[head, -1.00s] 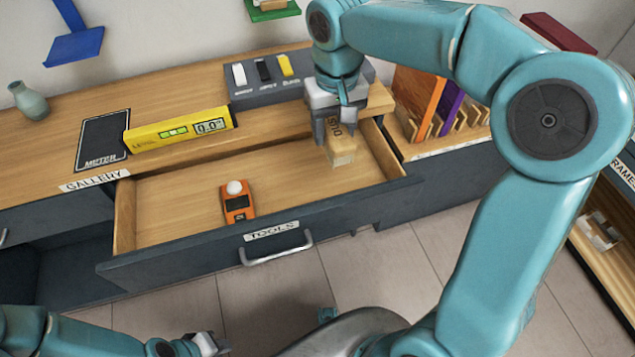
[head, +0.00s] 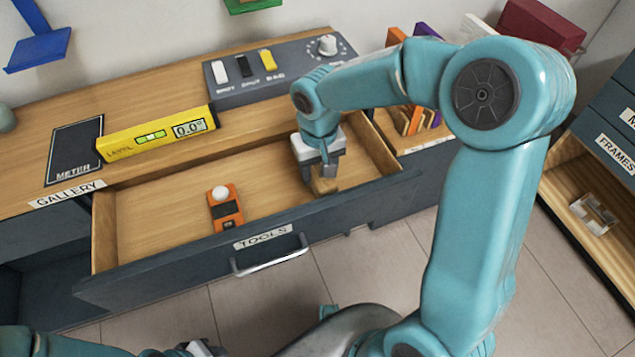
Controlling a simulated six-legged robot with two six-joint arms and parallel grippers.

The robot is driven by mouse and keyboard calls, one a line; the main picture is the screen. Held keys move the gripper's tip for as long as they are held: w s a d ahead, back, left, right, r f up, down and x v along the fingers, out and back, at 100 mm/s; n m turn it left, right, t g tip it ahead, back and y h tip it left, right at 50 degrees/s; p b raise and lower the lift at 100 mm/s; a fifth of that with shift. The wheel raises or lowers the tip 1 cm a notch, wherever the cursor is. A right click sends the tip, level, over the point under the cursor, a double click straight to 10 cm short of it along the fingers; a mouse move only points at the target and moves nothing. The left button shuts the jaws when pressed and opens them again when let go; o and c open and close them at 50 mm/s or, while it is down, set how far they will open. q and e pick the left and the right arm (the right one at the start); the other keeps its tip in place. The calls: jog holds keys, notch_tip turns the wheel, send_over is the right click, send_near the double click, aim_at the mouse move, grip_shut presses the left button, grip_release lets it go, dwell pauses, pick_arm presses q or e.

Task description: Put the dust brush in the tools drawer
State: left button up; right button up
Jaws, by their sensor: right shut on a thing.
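The tools drawer (head: 264,239) is pulled open, with its handle and TOOLS label facing me. My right gripper (head: 321,174) reaches down over the right part of the drawer, shut on the dust brush (head: 323,186). Only a small wooden part of the brush shows below the fingers, close to the drawer floor; I cannot tell whether it touches the floor. My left gripper (head: 197,349) shows only in part at the bottom edge, and its jaws are not clear.
An orange meter with a white dome (head: 226,209) lies in the drawer's middle. A yellow level (head: 157,134), a black METER mat (head: 75,155) and a grey switch panel (head: 275,72) are on the worktop behind. The drawer's left part is clear.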

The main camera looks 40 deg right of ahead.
aim_at(317, 167)
notch_tip(317, 167, down, 4)
jog(key=shift+f+b, duration=0.2)
jog(key=shift+b, duration=0.35)
jog(key=shift+w+f, duration=0.1)
jog(key=shift+f, duration=0.1)
jog(key=shift+r, duration=0.15)
jog(key=o, duration=1)
jog(key=shift+f, duration=0.2)
jog(key=shift+r, duration=0.25)
notch_tip(317, 167, up, 12)
jog(key=p, duration=0.3)
